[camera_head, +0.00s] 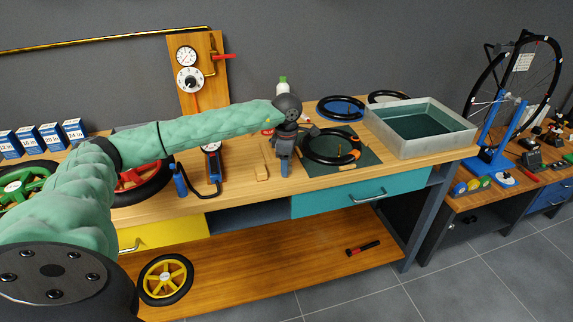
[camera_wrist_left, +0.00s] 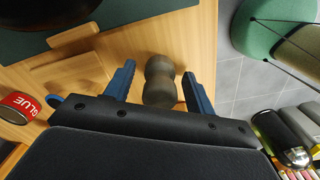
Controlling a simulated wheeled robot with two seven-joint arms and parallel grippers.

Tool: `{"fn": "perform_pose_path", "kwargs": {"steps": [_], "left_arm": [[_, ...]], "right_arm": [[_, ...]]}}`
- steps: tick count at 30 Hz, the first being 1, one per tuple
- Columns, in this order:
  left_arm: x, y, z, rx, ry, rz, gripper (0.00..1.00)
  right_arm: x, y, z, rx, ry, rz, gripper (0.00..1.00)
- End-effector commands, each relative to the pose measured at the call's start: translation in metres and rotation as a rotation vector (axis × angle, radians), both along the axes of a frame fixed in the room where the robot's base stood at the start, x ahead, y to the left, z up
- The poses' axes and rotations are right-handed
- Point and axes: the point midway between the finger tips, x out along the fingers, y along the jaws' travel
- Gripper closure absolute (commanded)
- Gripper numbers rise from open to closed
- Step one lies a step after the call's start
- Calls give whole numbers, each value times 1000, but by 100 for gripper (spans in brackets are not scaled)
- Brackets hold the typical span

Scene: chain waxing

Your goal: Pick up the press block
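A dark grey-brown, waisted block (camera_wrist_left: 160,82), which I take to be the press block, stands on the wooden bench near its front edge. My left gripper (camera_wrist_left: 158,88) is open, with its blue fingers on either side of the block and a visible gap on each side. In the head view my left gripper (camera_head: 284,165) points down at the bench, just left of the dark green mat, and the block cannot be made out there. My right gripper is in neither view.
A dark green mat (camera_head: 366,158) with a black tire (camera_head: 320,150) lies right of the gripper. A wooden piece (camera_head: 262,172) is close on the left. A red glue can (camera_wrist_left: 18,108) stands nearby. A metal tray (camera_head: 455,125) is at the right.

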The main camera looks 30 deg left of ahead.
Motion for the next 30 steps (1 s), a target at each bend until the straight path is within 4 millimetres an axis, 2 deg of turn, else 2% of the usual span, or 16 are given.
{"fn": "perform_pose_path", "kwargs": {"steps": [1,6,14,20,24,30], "left_arm": [[0,0,0,0,0,0,56],[0,0,0,0,0,0,89],[0,0,1,0,-1,0,89],[1,0,19,0,-3,0,89],[1,0,45,0,-3,0,89],[15,-40,68,-2,-3,-3,89]], "right_arm": [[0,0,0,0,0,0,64],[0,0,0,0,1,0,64],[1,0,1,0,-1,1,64],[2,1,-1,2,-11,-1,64],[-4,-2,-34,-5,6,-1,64],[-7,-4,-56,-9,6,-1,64]]}}
